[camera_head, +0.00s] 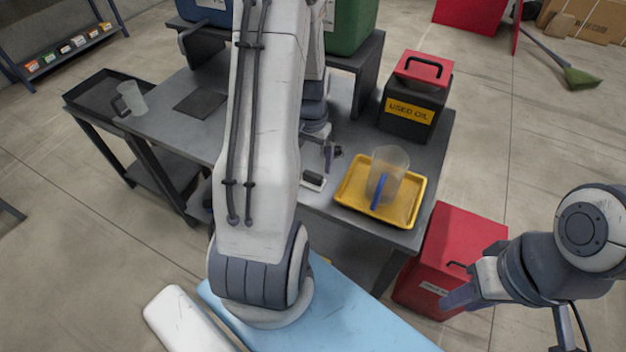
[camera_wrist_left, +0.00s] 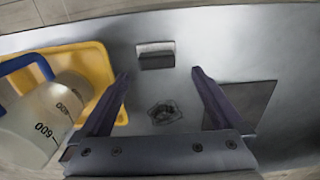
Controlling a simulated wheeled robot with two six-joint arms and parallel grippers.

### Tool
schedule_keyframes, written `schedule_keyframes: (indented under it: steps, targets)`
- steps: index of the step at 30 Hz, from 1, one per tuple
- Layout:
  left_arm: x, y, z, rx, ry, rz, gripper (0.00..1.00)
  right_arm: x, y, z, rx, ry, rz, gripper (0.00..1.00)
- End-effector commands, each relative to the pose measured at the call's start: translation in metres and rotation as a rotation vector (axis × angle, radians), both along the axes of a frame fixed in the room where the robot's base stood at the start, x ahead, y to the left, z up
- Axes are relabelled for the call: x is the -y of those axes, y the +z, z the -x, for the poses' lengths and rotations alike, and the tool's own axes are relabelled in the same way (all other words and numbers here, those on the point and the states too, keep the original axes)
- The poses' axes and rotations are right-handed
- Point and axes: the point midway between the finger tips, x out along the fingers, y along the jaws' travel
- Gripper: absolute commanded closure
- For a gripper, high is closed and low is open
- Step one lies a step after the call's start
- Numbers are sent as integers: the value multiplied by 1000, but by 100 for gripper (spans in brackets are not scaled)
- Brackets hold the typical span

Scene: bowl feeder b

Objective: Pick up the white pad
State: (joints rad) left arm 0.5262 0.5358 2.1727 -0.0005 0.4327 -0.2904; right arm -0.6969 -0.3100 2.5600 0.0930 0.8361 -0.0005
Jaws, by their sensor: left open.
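A small block with a white part and a dark part, which seems to be the white pad (camera_head: 313,181), lies on the grey table near its front edge. In the left wrist view the same block (camera_wrist_left: 155,55) shows dark with a pale edge, just beyond the fingertips. My left gripper (camera_head: 328,160) is over the table close to the block; my arm hides part of the area.
A yellow tray (camera_head: 350,196) with a clear, blue-handled jug (camera_head: 391,166) stands right of the block. A used-oil box (camera_head: 408,112) is behind. A small dark crumpled item (camera_wrist_left: 165,112) and a dark square mat (camera_wrist_left: 240,104) lie nearby. A red bin (camera_head: 455,235) stands beside the table.

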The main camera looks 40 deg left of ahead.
Motion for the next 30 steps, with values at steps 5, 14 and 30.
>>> schedule_keyframes:
  steps: [5, 14, 30]
  targets:
    - [1, -15, 1, -2, 1, 1, 0, 0, 1, 0, 0, 0, 0, 67]
    - [6, -55, 4, -4, 1, 3, 0, 0, 8, 0, 0, 0, 0, 67]
    - [5, -66, 3, 0, 1, 0, 65, 0, 8, 0, 0, 0, 0, 67]
